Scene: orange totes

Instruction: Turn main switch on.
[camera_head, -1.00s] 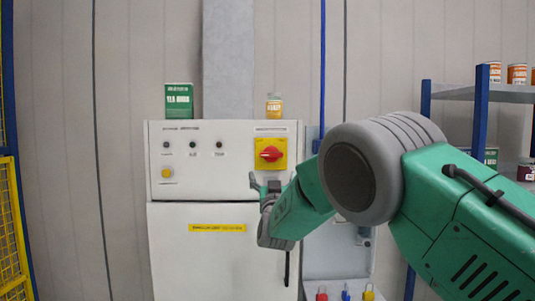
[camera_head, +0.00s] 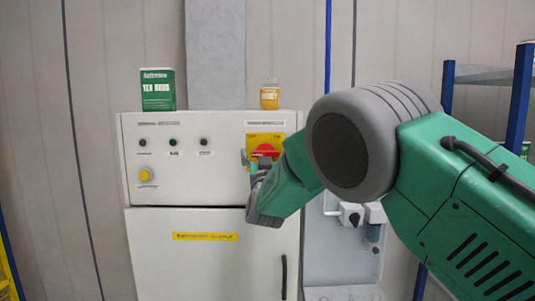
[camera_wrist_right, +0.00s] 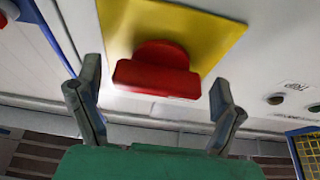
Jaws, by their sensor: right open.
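The main switch is a red rotary handle (camera_head: 265,151) on a yellow plate (camera_head: 279,140), on the upper right of a white cabinet's panel (camera_head: 225,177). In the head view my right gripper (camera_head: 255,166) is just in front of and below the switch, and partly covers it. In the right wrist view my right gripper (camera_wrist_right: 158,108) is open, with a finger on each side below the red handle (camera_wrist_right: 157,78). The handle's bar lies across that view, ahead of the fingers, and nothing is held. My left gripper is not in view.
The panel also has a yellow button (camera_head: 146,175) and several small dark lamps or buttons. A green box (camera_head: 157,90) and a small yellow-labelled jar (camera_head: 269,96) stand on the cabinet. A cabinet door with a dark handle (camera_head: 284,277) is below. Blue shelving (camera_head: 519,95) stands at right.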

